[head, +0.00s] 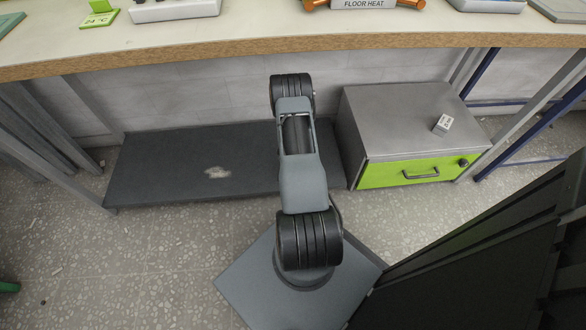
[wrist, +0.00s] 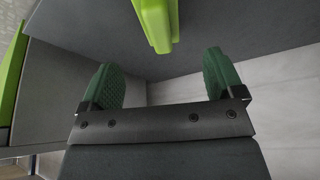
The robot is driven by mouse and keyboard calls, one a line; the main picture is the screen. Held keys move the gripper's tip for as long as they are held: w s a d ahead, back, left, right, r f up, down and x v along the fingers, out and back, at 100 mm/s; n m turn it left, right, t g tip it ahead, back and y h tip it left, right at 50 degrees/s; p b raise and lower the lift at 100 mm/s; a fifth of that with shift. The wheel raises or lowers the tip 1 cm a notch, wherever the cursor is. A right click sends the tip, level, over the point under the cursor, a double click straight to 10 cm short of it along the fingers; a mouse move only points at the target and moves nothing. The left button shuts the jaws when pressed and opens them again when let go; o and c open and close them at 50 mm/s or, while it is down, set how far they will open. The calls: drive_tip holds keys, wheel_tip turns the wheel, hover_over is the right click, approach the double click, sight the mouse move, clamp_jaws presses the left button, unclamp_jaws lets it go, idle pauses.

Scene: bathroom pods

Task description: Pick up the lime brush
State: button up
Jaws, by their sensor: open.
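A lime-green piece (wrist: 155,22), which looks like part of the lime brush, comes in from the top edge of the wrist view; the rest of it is cut off. My gripper (wrist: 168,65) is open, with its two green ribbed fingers spread apart. The lime piece shows centrally, above the gap between the fingertips, and no finger visibly touches it. In the head view my arm reaches under the counter, and it hides the gripper. I cannot make out the lime brush in the head view.
A dark low shelf (head: 150,166) runs under the counter (head: 250,27). A grey cabinet (head: 385,110) with a lime drawer front (head: 400,172) stands right of my arm, with a small white tag block (head: 442,124) on top. A dark panel (head: 500,250) stands front right.

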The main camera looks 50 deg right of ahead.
drive_tip(key=x, duration=0.2)
drive_tip(key=b+x, duration=0.1)
drive_tip(key=x, duration=0.1)
drive_tip(key=shift+s+d+f, duration=0.15)
drive_tip(key=shift+s+d, duration=0.05)
drive_tip(key=shift+d, duration=0.1)
drive_tip(key=shift+w+b+x, duration=0.15)
drive_tip(key=shift+b+x, duration=0.65)
drive_tip(key=shift+x, duration=0.5)
drive_tip(key=shift+w+b+x, duration=0.15)
drive_tip(key=shift+b+x, duration=0.6)
drive_tip(key=shift+x, duration=0.55)
drive_tip(key=c, duration=1.1)
